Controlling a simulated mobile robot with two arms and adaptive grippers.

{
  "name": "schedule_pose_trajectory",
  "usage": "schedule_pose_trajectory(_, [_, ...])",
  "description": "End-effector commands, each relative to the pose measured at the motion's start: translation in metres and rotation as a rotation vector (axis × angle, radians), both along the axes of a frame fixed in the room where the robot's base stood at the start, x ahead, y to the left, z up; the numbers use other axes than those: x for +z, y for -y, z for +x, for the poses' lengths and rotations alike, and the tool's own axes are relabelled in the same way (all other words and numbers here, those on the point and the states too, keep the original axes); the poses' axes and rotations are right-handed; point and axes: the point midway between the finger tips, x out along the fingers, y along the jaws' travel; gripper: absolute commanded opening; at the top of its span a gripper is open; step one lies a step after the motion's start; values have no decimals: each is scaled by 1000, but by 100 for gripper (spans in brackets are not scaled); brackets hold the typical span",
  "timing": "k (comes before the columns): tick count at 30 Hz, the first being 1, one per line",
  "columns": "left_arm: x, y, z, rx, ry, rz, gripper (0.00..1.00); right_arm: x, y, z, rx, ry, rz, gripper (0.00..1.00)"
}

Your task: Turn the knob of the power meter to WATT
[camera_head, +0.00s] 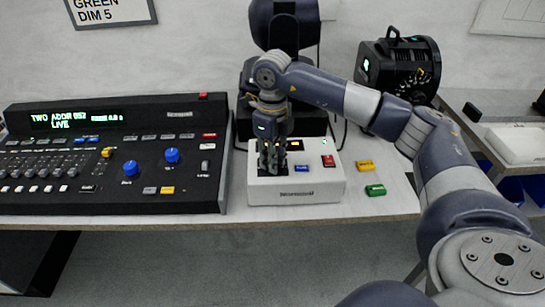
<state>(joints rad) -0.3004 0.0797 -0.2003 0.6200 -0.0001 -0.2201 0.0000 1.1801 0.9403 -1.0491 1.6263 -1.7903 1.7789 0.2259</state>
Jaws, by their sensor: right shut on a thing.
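The power meter (318,187) looks to be the white box near the table's front edge, with a small dark display (296,145) on top. My right gripper (271,158) reaches down onto the left part of its top, fingers pointing downward. It is shut on the knob, which its fingers hide, so I cannot read the knob's setting. A blue tag (302,168) and a red tag (328,160) lie on the meter's top, right of the fingers. My left gripper is not in view.
A black lighting console (120,195) stands close on the left. A yellow tag (365,165) and a green tag (375,190) lie on the table to the right. A black lamp (401,68) stands behind at the right, and dark equipment stands behind the meter.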

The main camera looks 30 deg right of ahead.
Motion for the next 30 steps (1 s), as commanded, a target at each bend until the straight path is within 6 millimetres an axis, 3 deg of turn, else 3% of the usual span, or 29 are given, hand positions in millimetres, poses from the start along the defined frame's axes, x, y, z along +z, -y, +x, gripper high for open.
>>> schedule_pose_trajectory(30, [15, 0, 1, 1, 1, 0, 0, 2, 0, 1, -967, 2, 0, 0])
